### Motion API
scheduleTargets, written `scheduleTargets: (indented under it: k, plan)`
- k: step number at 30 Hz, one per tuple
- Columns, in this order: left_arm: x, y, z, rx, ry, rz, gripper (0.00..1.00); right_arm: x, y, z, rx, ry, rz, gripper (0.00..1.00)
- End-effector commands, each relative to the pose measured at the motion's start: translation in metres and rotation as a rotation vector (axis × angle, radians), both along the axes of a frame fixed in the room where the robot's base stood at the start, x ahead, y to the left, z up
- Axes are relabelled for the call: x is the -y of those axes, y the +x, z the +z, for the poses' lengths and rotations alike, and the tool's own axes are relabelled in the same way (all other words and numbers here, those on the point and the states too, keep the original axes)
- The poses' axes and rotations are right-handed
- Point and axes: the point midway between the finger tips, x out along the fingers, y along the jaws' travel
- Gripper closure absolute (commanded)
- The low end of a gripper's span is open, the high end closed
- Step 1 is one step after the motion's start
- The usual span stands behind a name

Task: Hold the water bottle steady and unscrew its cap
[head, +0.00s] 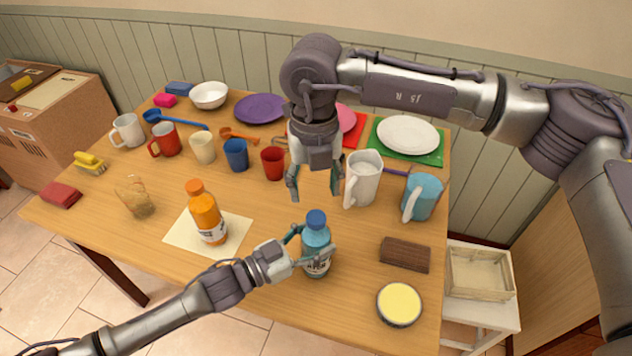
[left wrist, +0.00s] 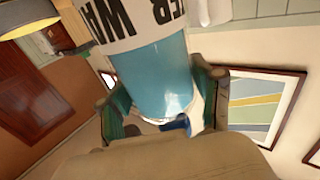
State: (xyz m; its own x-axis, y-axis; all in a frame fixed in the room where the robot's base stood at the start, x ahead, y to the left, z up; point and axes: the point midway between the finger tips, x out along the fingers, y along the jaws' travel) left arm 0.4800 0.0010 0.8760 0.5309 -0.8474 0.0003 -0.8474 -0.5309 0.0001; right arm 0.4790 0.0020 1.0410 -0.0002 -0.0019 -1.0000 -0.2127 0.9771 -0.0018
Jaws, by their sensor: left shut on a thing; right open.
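The water bottle (head: 317,242) is light blue with a white label and a dark blue cap (head: 316,219). It stands upright near the front of the table, with the cap on top. My left gripper (head: 308,254) is shut on the bottle's body from the left. In the left wrist view the bottle (left wrist: 155,75) fills the space between my left fingers (left wrist: 163,105), with part of its label showing. My right gripper (head: 315,184) is open and empty, pointing down, above and behind the cap and apart from it.
An orange bottle (head: 206,215) stands on a cream sheet (head: 178,232) to the left. A white pitcher (head: 363,180) and a blue pitcher (head: 424,194) stand close on the right. A brown block (head: 405,254) and a yellow-topped round tin (head: 399,303) lie at the front right.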

Motion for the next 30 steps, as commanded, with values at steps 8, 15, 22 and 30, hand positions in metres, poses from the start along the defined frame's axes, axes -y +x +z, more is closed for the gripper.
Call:
scheduleTargets:
  k: [8,15,22,30]
  plan:
    - [0.000,0.000,-0.001,-0.001,0.000,0.000,1.00,0.001,0.001,0.001,0.002,0.000,-0.691,0.41]
    - [0.000,0.000,-0.001,-0.001,0.000,0.001,1.00,0.002,0.002,0.001,0.002,0.002,-1.145,0.41]
    - [0.000,0.000,-0.001,-0.001,0.000,0.001,1.00,0.003,0.001,-0.003,0.000,-0.001,-1.310,0.41]
    - [0.000,0.000,-0.001,-0.002,0.001,0.001,1.00,0.003,0.001,-0.039,0.000,-0.002,-1.317,0.41]
